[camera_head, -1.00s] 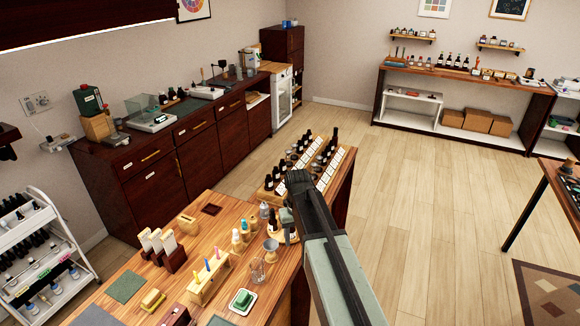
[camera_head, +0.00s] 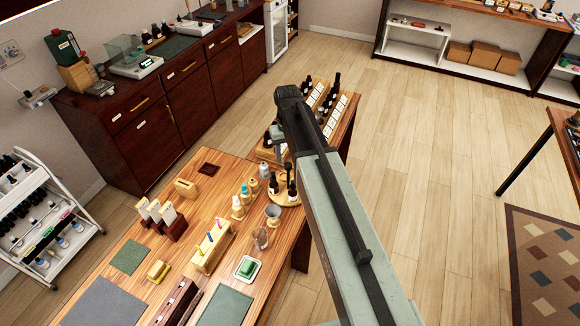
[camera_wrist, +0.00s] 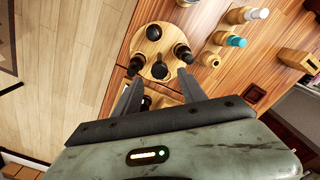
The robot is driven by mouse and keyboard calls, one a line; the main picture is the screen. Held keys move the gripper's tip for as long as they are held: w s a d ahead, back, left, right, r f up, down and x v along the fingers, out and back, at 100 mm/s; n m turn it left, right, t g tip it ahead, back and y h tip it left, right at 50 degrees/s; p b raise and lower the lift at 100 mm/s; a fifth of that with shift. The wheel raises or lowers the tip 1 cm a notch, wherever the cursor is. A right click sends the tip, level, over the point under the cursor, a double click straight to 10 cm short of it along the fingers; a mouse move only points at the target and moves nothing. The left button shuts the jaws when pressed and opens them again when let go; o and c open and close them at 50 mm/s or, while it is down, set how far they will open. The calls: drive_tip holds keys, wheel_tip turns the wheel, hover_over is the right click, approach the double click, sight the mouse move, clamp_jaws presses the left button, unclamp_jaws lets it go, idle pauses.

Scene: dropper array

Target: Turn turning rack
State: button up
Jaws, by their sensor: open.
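The turning rack (camera_head: 284,200) is a round wooden disc with several dark bottles standing upright on it, at the right edge of the wooden table. It also shows in the wrist view (camera_wrist: 152,37), with bottles around its rim and a dark knob near its middle. My gripper (camera_wrist: 160,84) is open in the wrist view, its two fingers apart and pointing toward the rack's near edge. One fingertip is close to a bottle at the rack's right; I cannot tell whether they touch. In the head view my arm hides part of the rack's surroundings, and the fingertips are hard to make out.
The floor (camera_head: 430,170) to the right is clear.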

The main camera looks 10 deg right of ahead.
sight(288, 165)
wheel_tip(288, 165, down, 4)
drive_tip(key=b, duration=0.3)
drive_tip(key=shift+f, duration=0.2)
drive_tip(key=shift+r, duration=0.15)
drive_tip(key=shift+s, duration=0.1)
clamp_jaws()
drive_tip(key=shift+s, duration=0.15)
idle(0.6)
